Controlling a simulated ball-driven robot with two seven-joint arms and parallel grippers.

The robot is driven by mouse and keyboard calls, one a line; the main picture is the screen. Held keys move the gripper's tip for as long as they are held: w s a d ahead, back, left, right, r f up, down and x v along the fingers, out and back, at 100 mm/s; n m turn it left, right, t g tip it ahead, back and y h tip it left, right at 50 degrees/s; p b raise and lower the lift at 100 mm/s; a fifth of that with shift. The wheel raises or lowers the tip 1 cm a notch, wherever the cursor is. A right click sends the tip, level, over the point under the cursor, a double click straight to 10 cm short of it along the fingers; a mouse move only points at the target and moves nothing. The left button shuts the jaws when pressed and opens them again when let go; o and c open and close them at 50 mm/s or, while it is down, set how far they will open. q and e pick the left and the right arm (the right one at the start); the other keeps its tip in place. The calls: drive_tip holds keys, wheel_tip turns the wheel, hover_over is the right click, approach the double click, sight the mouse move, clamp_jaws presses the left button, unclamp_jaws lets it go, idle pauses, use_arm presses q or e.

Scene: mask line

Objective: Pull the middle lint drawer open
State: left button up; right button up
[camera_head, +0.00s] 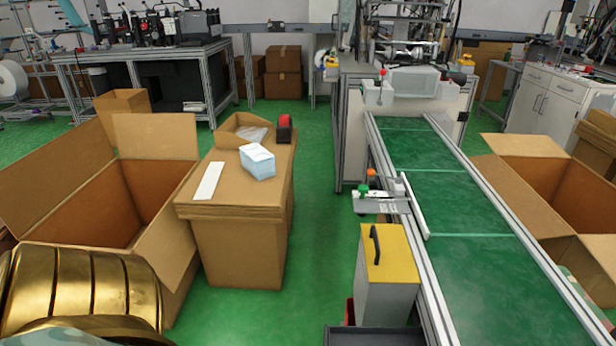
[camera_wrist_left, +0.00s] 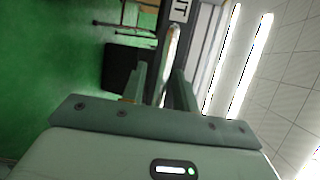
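In the left wrist view my left gripper (camera_wrist_left: 162,84) shows two grey-green fingers with a gap between them. A pale, narrow upright bar (camera_wrist_left: 173,50) shows in or just beyond that gap. I cannot tell whether it touches a finger. A dark panel with a small label (camera_wrist_left: 180,10) lies beyond; its lettering is partly cut off. I cannot make out a middle lint drawer for sure in either view. My left gripper is not seen in the head view, and my right gripper is in neither view.
A green conveyor (camera_head: 465,230) runs along the right, with a yellow-topped grey box (camera_head: 390,255) beside it. A closed carton (camera_head: 235,240) and open cartons (camera_head: 85,200) stand left. The green floor (camera_head: 325,215) between is clear. A white cabinet (camera_head: 560,100) stands at the back right.

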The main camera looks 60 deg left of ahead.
use_arm(q)
drive_tip(key=shift+w+r, duration=0.1)
drive_tip(key=shift+r, duration=0.05)
